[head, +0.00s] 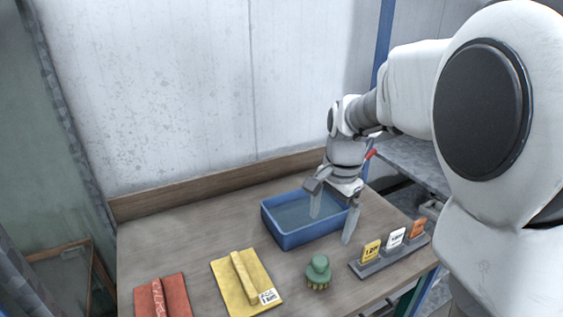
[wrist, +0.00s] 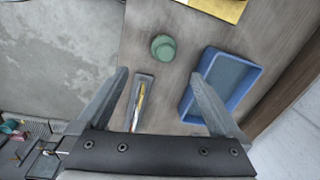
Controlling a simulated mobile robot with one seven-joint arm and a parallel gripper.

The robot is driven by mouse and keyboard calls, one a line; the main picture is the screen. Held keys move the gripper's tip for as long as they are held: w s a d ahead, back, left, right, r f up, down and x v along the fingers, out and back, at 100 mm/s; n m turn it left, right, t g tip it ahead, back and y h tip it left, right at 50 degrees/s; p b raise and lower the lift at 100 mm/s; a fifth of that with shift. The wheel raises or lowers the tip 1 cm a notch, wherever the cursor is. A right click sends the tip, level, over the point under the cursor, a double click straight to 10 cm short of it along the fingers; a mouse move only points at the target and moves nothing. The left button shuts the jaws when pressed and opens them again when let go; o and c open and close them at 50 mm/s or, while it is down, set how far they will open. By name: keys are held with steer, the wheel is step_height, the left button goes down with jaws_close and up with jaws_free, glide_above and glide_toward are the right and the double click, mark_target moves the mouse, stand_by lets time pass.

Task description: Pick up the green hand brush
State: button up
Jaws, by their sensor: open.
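The green hand brush (head: 318,272) stands on the wooden table (head: 200,222) with its rounded green knob up and its yellowish bristles down. It is in front of the blue tray. In the wrist view the brush (wrist: 163,47) shows from above, beyond the fingertips and between their lines. My gripper (head: 332,222) is open and empty. In the head view it hangs over the right part of the blue tray, behind the brush and apart from it. In the wrist view its two fingers (wrist: 160,75) are spread wide.
The blue tray (head: 274,232) holds what looks like water. A grey rack (head: 372,268) with yellow, white and orange tags stands right of the brush. A wooden ledge (head: 165,203) runs along the wall.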

mark_target(321, 260)
steer(key=w+f, duration=0.1)
steer(key=f, duration=0.4)
steer(key=w+f+m, duration=0.1)
steer(key=f, duration=0.4)
steer(key=w+f+m, duration=0.1)
steer(key=f, duration=0.4)
steer(key=shift+w+f+g, duration=0.15)
steer(key=shift+g, duration=0.25)
steer(key=shift+w+f+b, duration=0.2)
steer(key=shift+f+b, duration=0.1)
steer(key=shift+f, duration=2.55)
steer(key=shift+c, duration=0.3)
steer(key=c, duration=1.2)
